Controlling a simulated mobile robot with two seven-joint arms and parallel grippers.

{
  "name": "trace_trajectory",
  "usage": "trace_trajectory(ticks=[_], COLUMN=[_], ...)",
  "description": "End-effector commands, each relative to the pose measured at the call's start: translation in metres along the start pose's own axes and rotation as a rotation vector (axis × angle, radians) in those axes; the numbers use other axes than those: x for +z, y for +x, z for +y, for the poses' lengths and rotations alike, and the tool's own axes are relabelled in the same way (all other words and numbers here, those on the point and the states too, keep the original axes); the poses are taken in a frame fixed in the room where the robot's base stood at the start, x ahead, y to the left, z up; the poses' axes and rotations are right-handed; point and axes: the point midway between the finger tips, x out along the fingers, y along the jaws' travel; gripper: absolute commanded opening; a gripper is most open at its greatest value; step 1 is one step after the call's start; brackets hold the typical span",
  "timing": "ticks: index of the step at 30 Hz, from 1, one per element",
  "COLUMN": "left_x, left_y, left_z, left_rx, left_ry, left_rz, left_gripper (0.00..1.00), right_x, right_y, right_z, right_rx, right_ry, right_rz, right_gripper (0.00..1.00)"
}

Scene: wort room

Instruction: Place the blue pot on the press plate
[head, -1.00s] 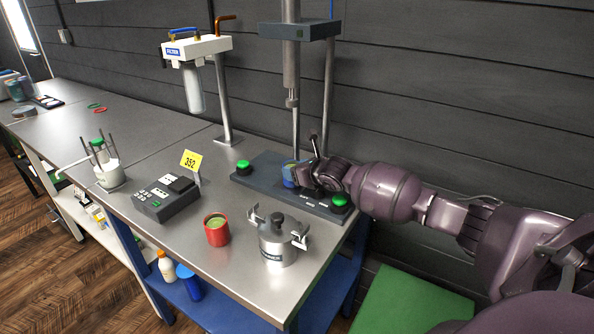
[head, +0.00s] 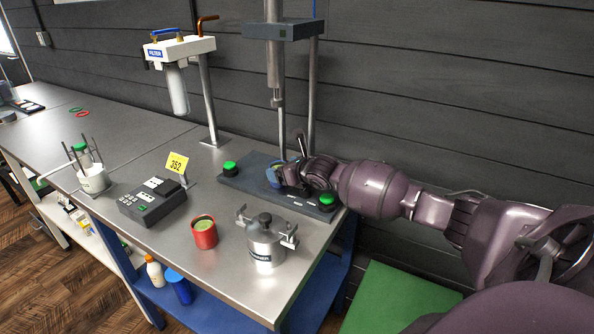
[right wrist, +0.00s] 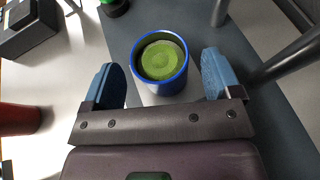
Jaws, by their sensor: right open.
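The blue pot (right wrist: 160,62), with a blue rim and green contents, stands upright on the dark press plate (right wrist: 196,28) in the right wrist view. My right gripper (right wrist: 158,68) is open, with one blue finger on each side of the pot and a visible gap at each side. In the head view my right gripper (head: 280,176) is over the press plate (head: 242,177), below the press column, and mostly hides the pot. My left gripper is not in view.
Green buttons (head: 229,167) sit at the plate's ends. A red pot (head: 204,233), a metal lidded vessel (head: 265,242) and a keypad device (head: 153,201) stand in front. The filter stand (head: 206,95) is to the left. The press column (head: 274,60) rises behind my gripper.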

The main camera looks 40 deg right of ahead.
Motion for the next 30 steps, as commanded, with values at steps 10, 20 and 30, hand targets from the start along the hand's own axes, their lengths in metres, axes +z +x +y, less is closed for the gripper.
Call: trace_trajectory(ticks=[10, 20, 30], left_x=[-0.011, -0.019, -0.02], left_y=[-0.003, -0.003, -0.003], left_z=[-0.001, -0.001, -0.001], left_rx=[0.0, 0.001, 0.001], left_ry=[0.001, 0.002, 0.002], left_rz=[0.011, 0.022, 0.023], left_gripper=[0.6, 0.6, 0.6], right_x=[0.0, -0.001, 0.0], right_y=[-0.057, -0.105, -0.117], right_z=[-0.001, -0.001, 0.0], right_rx=[0.0, -0.001, 0.0], right_ry=[-0.005, -0.001, 0.0], right_rz=[0.002, 0.002, 0.001], right_gripper=[0.84, 0.84, 0.84])
